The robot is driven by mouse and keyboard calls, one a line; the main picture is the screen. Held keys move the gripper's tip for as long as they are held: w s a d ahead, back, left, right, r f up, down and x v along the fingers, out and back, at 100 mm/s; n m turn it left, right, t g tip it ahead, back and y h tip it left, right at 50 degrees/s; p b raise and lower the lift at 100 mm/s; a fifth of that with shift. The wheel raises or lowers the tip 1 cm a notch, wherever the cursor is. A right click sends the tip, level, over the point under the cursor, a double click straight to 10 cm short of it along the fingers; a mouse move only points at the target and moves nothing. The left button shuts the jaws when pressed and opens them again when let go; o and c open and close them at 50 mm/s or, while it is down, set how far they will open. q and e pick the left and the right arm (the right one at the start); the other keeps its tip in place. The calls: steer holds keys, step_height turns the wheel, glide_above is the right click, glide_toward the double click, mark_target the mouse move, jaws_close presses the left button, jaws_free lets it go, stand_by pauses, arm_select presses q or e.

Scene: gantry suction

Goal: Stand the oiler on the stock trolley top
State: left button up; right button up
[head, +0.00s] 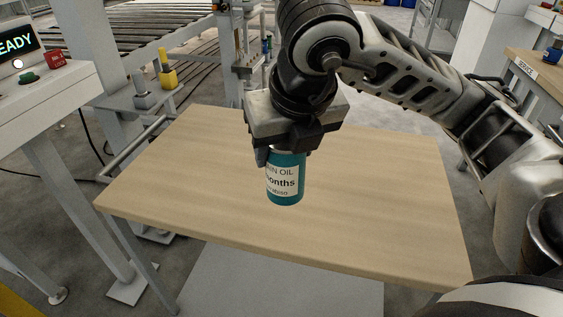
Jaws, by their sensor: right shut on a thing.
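The oiler (286,184) is a teal cylinder with a white label whose readable words include "OIL" and "months". My right gripper (287,150) is shut on its upper part and points down, hiding its top. The oiler hangs upright over the wooden top of the stock trolley (380,205), near its middle. I cannot tell whether its base touches the wood or is a little above it. My left gripper is not in view.
The trolley top is otherwise bare. A control panel (45,75) with a lit screen, a green and a red button stands at the left. A roller conveyor (120,40) runs behind. A bench marked "SERVICE" (525,68) is at the right.

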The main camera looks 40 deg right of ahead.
steer(key=shift+w+d+f+b, duration=0.15)
steer(key=shift+w+d+f, duration=1)
steer(key=shift+w+f, duration=0.95)
steer(key=shift+w+d+f+b, duration=0.15)
steer(key=shift+w+d+f, duration=0.95)
steer(key=shift+w+f, duration=0.95)
steer(key=shift+w+d+f+b, duration=0.15)
steer(key=shift+w+d+f, duration=1)
steer(key=shift+w+f, duration=0.95)
steer(key=shift+s+f, duration=0.15)
steer(key=shift+f, duration=0.1)
steer(key=o, duration=1.4)
